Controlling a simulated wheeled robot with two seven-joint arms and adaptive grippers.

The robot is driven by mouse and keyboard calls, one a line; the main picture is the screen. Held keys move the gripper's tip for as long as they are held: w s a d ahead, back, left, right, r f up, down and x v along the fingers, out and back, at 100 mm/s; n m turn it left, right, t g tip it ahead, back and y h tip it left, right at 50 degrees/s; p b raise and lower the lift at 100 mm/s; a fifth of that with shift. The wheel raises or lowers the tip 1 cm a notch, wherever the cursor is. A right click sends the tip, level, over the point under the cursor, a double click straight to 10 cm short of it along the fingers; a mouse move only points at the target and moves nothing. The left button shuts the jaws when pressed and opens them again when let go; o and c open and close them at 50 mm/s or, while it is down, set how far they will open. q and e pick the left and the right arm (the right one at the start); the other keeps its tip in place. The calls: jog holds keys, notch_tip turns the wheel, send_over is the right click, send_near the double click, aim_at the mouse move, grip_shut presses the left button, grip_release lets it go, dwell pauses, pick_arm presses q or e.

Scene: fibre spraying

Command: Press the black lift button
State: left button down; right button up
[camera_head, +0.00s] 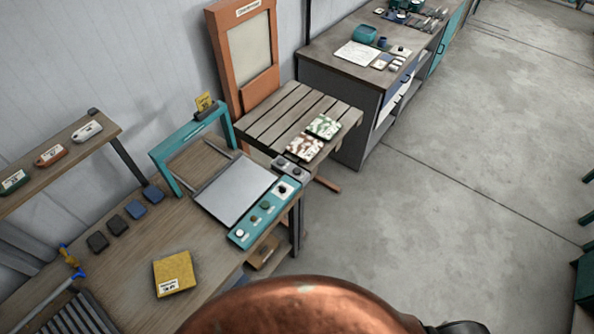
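A teal control panel (246,226) runs along the right edge of the wooden workbench. It carries a white button (239,233), a small brownish button (253,219), a dark green button (266,205) and a black round control (283,189) on a white plate. Just beyond it is a small grey box (290,166) with dark spots like buttons. The labels are too small to read, so I cannot tell which control is the black lift button. Neither of my grippers is in view.
A yellow block (173,272) and several dark pads are on the bench. Camouflage-patterned pieces (304,146) lie on a slatted table (270,112). A copper-coloured dome covers the bottom centre.

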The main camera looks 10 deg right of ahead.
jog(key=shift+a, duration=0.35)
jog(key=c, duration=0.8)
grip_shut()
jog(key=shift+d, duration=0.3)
